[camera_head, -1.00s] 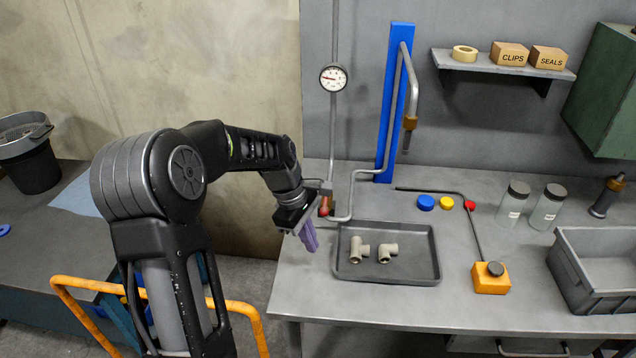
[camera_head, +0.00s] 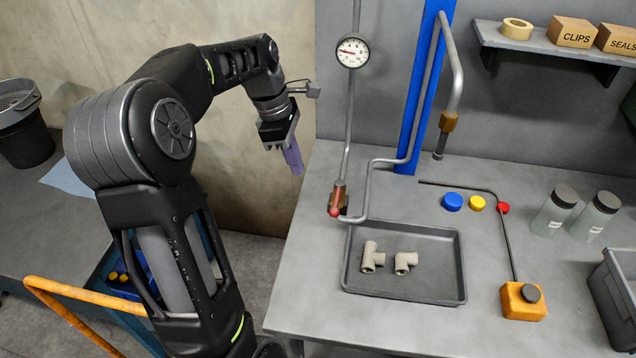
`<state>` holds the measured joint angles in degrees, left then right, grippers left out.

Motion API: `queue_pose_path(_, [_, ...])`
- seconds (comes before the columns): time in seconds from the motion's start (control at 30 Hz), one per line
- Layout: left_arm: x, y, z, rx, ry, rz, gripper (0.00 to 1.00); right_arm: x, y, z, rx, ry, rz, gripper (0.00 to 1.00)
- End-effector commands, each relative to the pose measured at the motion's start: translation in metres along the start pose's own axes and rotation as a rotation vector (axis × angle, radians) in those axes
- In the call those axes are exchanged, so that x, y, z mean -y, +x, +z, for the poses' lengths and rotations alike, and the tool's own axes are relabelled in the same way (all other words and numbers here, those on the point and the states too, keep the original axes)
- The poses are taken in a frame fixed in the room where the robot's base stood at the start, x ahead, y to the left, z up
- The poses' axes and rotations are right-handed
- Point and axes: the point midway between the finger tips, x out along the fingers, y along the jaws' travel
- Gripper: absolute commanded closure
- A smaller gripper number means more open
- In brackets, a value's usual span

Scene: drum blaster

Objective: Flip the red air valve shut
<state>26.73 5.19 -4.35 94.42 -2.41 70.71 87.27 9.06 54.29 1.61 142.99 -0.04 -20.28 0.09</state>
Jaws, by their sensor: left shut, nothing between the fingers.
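The red air valve (camera_head: 336,199) sits on a brass body at the lower end of the vertical pipe, above the bench's left edge. Its red handle runs along the pipe, with the rounded end low. My left gripper (camera_head: 293,160) has purple fingers and is shut and empty. It hangs to the left of the valve and higher in the picture, apart from it, with fingers pointing down. My right gripper is not in view.
A grey tray (camera_head: 453,262) with two pipe fittings (camera_head: 387,260) lies right of the valve. A pressure gauge (camera_head: 352,50) is on the pipe above. A bent pipe (camera_head: 384,162) runs from the valve to the blue post (camera_head: 421,100). An orange block (camera_head: 523,302) stands farther right.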

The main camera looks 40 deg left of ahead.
Motion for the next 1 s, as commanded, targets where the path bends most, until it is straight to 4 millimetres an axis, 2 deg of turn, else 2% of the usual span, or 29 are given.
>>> queue_pose_path(0.27, [0.001,0.026,0.0,0.0,0.0,-0.004,1.0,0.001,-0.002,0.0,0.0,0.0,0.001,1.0])
queue_pose_path(0.63, [0.001,0.098,0.001,0.001,0.001,-0.005,1.0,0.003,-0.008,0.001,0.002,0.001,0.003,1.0])
queue_pose_path(0.8, [0.0,0.098,0.026,0.0,0.004,-0.001,1.0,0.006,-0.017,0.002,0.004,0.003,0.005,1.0])
queue_pose_path(1.0, [0.0,0.101,0.04,0.0,0.003,0.0,1.0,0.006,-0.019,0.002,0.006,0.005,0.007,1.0])
